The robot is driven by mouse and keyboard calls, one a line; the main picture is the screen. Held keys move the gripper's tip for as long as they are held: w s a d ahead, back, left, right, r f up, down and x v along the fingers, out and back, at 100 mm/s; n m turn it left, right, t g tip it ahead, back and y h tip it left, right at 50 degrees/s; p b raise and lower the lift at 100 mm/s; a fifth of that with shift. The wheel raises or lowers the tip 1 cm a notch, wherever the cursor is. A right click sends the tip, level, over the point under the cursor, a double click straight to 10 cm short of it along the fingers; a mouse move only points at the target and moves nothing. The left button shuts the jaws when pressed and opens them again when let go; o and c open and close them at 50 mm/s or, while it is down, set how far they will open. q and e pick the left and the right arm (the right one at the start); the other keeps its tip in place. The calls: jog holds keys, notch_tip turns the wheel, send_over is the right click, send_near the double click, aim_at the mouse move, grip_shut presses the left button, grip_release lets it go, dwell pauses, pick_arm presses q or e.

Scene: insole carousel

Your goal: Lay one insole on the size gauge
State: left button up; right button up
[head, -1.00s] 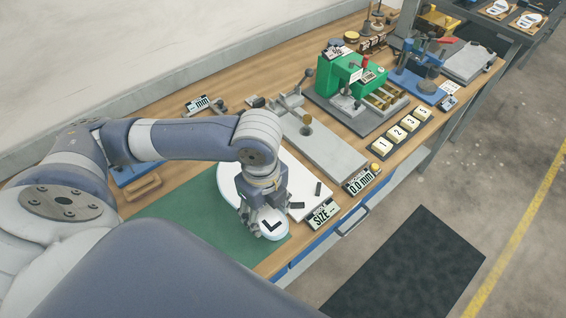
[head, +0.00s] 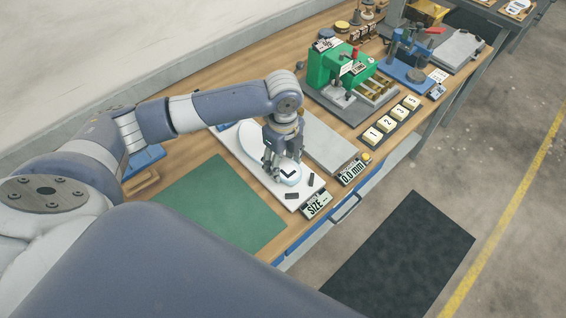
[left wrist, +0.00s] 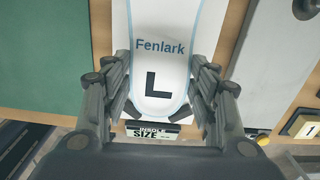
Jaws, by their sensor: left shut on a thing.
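The white insole (head: 251,146), with a pale blue edge, "Fenlark" lettering and a black L at the heel, lies over the white board of the size gauge (head: 302,203), lengthwise along it. My left gripper (head: 277,172) is shut on the insole near its heel. In the left wrist view my fingers (left wrist: 160,98) sit on both sides of the insole (left wrist: 160,65). The heel points at the gauge's two black blocks (head: 291,196) and its SIZE display (head: 317,205). I cannot tell whether the insole touches the board. My right gripper is out of view.
A green mat (head: 222,205) lies bare to the left. A grey plate (head: 330,146) with a 0.0 mm display (head: 352,171) is right of the gauge. Beyond stand a green press (head: 324,68), numbered blocks (head: 390,124) and a blue fixture (head: 408,72).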

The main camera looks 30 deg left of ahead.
pick_arm(q)
jog(key=shift+s+f, duration=0.1)
jog(key=shift+f, duration=0.8)
jog(key=o, duration=1)
jog(key=shift+f, duration=0.15)
notch_tip(320, 180, up, 12)
jog(key=shift+r+b, duration=0.2)
jog(key=shift+b, duration=0.7)
